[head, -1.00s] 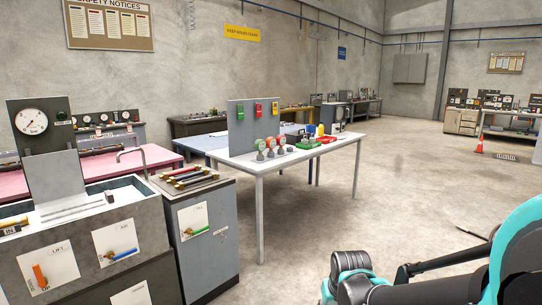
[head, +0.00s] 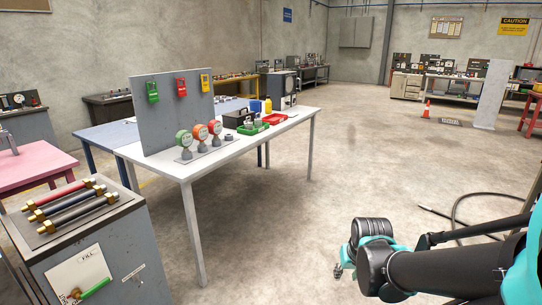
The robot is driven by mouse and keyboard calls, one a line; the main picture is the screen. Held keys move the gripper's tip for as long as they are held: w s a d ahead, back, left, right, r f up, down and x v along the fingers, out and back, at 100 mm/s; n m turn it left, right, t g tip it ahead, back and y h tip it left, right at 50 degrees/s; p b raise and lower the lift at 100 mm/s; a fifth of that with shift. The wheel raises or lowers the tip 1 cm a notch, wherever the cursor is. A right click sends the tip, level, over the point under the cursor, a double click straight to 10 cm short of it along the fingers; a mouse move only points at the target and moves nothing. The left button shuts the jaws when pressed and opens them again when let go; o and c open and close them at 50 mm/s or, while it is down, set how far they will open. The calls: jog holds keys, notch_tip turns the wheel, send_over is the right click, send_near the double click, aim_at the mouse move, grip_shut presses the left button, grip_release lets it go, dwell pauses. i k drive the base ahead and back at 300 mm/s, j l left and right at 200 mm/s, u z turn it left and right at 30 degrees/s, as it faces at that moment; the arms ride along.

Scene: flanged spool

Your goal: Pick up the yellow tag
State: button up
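The yellow tag (head: 206,81) hangs at the right end of a row on the upright grey panel (head: 170,112). A red tag (head: 181,87) and a green tag (head: 153,92) hang to its left. The panel stands on a white table (head: 235,152). My gripper (head: 339,270) shows only as a small part at the lower right, beyond my dark arm. It is well apart from the table and the tags. Its fingers are too small and hidden to tell whether they are open.
A grey cabinet (head: 105,240) stands at the lower left. A hose (head: 460,208) lies on the otherwise clear floor (head: 380,160) to the right.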

aim_at(205, 87)
jog(key=i+u, duration=0.15)
jog(key=i, duration=0.3)
jog(key=i+l+u, duration=0.15)
jog(key=i, duration=0.3)
jog(key=i+l+u, duration=0.1)
jog(key=i, duration=0.35)
jog(key=i+l+u, duration=0.15)
jog(key=i, duration=0.3)
